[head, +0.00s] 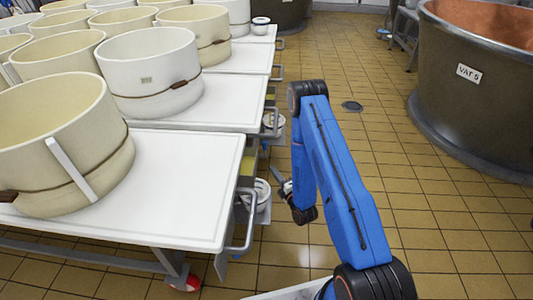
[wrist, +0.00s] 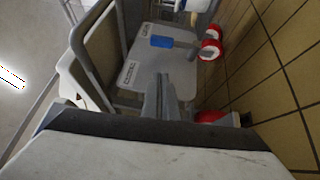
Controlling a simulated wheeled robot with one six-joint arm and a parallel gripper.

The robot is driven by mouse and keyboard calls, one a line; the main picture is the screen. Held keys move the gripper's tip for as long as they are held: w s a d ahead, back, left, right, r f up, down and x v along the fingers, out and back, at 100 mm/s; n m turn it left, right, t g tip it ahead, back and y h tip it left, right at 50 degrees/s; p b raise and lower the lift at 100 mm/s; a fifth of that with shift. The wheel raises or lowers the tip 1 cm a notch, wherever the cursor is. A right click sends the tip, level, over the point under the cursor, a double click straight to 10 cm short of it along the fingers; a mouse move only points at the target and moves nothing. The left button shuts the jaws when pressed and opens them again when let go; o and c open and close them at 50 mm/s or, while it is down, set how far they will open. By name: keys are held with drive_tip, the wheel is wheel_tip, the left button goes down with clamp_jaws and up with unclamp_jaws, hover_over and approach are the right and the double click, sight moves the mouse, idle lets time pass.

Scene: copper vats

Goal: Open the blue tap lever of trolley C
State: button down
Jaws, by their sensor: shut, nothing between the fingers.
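In the wrist view, which is tilted, a small blue piece (wrist: 161,42) shows on the end of a grey trolley (wrist: 140,75); it may be the tap lever, but I cannot tell its position. Small labels sit on that trolley, too small to read, so I cannot tell if it is trolley C. My gripper (wrist: 168,85) is shut and empty, its fingers pointing toward the blue piece and apart from it. In the head view my gripper (head: 282,180) is low beside the trolley ends, partly hidden by my blue arm.
White-topped trolleys (head: 180,210) carry several cream and white moulds (head: 150,75) on the left. Metal handles (head: 247,225) stick out at their ends. A white bucket (head: 258,195) is below. A vat (head: 480,80) marked VAT 5 stands right.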

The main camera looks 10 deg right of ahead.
sight(266, 153)
drive_tip(key=w+r, duration=0.1)
drive_tip(key=w, duration=1.2)
drive_tip(key=shift+a, duration=0.4)
drive_tip(key=shift+w+r, duration=0.1)
drive_tip(key=shift+w, duration=0.05)
